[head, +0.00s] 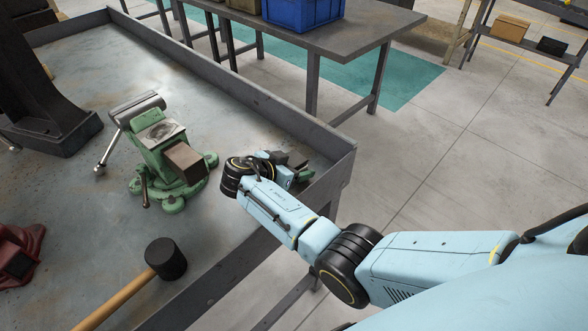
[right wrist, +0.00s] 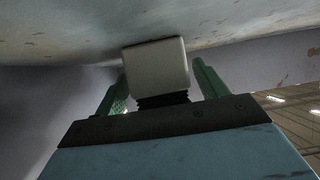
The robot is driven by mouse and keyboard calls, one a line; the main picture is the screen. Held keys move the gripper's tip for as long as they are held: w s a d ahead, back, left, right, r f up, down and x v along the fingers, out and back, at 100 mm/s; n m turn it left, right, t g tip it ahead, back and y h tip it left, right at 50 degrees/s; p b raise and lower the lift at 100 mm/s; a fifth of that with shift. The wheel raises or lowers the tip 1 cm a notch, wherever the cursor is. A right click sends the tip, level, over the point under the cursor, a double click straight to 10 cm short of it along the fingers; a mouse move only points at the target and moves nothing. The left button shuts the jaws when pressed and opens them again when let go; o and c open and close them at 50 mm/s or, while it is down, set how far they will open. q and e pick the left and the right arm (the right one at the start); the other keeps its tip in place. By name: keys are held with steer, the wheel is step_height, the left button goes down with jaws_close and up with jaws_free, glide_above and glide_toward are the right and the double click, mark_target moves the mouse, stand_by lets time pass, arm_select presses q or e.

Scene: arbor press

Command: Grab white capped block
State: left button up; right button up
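The white capped block (right wrist: 156,68) shows in the right wrist view as a pale, rounded-edged cap over a dark ribbed neck. My right gripper (right wrist: 160,85) has its two green fingers spread wide, one on each side of the block. Whether they touch it I cannot tell. In the head view my right gripper (head: 298,172) is low in the near right corner of the bench tray, by its raised rim. The block cannot be made out there, hidden by or lost against the gripper. My left gripper is not in view.
A green vise (head: 160,140) holding a brown block stands left of my right gripper on the bench (head: 95,75). A black-headed mallet (head: 165,258) lies nearer, and a dark press base (head: 50,125) stands farther left. The bench's raised rim (head: 235,85) runs along its right side.

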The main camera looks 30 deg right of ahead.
steer(key=c, duration=1.1)
